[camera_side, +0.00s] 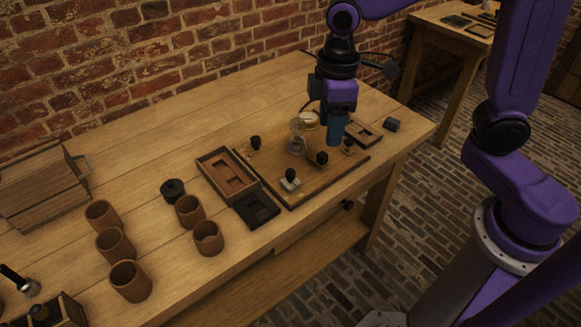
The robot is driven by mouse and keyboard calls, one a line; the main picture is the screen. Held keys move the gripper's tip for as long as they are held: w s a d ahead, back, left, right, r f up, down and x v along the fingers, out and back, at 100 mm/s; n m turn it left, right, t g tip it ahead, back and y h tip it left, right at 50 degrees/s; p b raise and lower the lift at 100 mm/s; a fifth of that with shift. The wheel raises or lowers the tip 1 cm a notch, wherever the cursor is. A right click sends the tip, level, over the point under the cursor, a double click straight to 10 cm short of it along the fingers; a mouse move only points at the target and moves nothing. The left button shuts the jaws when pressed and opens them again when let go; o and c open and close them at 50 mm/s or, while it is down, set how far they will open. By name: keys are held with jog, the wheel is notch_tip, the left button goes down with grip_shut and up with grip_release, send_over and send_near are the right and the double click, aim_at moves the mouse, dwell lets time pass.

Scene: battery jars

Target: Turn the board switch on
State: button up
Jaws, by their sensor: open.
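The wooden board (268,176) lies flat on the table's right part. Several small black-knobbed fittings stand on it: one at back left (255,143), one at front with a pale base (290,180), one near the middle right (322,158) and one at right (348,145). I cannot tell which is the switch, or its setting. A glass piece (297,144) stands near the board's middle. My gripper (335,140) points down above the board's right half, near the middle-right knob. Its blue jaws are open, but their gap is hard to see from here.
A wooden tray (203,160) and a black tray (243,216) lie left of the board. Several clay jars, including one (130,281), stand farther left, with a black lidded pot (173,190). A slatted crate (84,170) is at far left. The table's back middle is clear.

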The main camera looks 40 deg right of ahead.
send_over(290, 172)
jog(key=s, duration=0.1)
jog(key=f, duration=0.2)
jog(key=w, duration=0.1)
jog(key=shift+m, duration=0.3)
notch_tip(290, 172, down, 17)
jog(key=shift+d+f, duration=0.1)
grip_shut()
